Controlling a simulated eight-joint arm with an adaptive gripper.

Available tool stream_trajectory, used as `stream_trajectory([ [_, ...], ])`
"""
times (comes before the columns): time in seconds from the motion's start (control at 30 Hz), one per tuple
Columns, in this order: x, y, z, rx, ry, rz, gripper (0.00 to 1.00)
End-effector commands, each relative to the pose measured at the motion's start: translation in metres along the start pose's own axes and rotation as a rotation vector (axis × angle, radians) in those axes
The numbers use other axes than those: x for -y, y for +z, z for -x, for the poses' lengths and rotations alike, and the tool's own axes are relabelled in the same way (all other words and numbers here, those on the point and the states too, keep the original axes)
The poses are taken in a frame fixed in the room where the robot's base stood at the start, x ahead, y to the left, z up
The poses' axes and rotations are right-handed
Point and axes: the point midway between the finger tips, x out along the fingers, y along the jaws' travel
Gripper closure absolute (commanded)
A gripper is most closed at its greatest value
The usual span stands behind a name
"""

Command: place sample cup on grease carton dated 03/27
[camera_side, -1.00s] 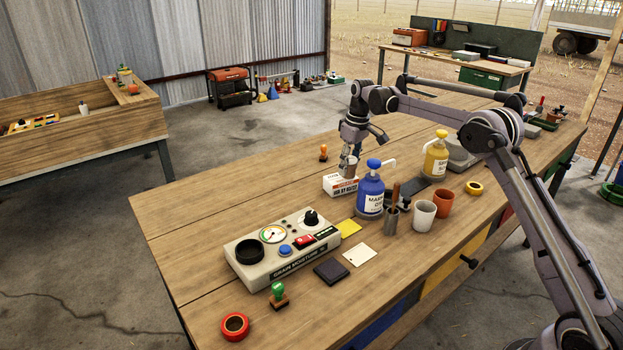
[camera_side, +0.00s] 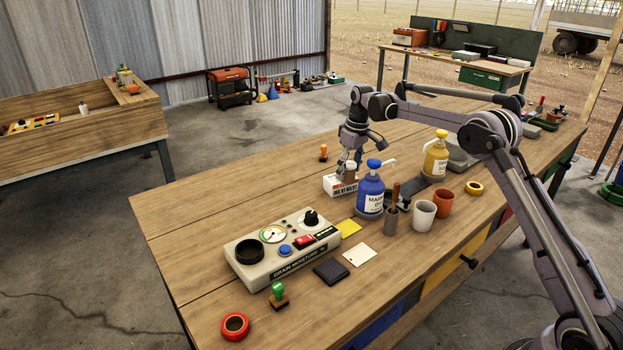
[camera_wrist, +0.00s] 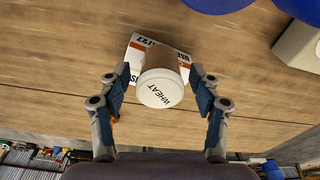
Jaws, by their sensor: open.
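My gripper (camera_wrist: 159,72) is open, with one blue-padded finger on each side of the cup and gaps showing between. In the side view my gripper (camera_side: 353,158) is just above the carton.
A blue pump bottle (camera_side: 370,192) stands close on the carton's right, with a yellow pump bottle (camera_side: 435,158) beyond. An orange-handled stamp (camera_side: 323,153) stands behind the carton. A grain moisture meter (camera_side: 283,248) lies in front. The table to the left is clear.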

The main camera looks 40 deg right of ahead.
Motion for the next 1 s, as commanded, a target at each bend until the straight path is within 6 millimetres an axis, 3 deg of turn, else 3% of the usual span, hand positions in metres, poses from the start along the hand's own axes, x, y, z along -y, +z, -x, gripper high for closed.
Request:
stream_trajectory([
  [0.17,0.0,0.0,0.018,0.0,0.0,0.0,0.36],
  [0.6,0.0,0.0,0.1,0.0,0.0,0.0,0.36],
  [1.0,0.008,0.002,0.132,-0.013,0.007,-0.004,0.36],
])
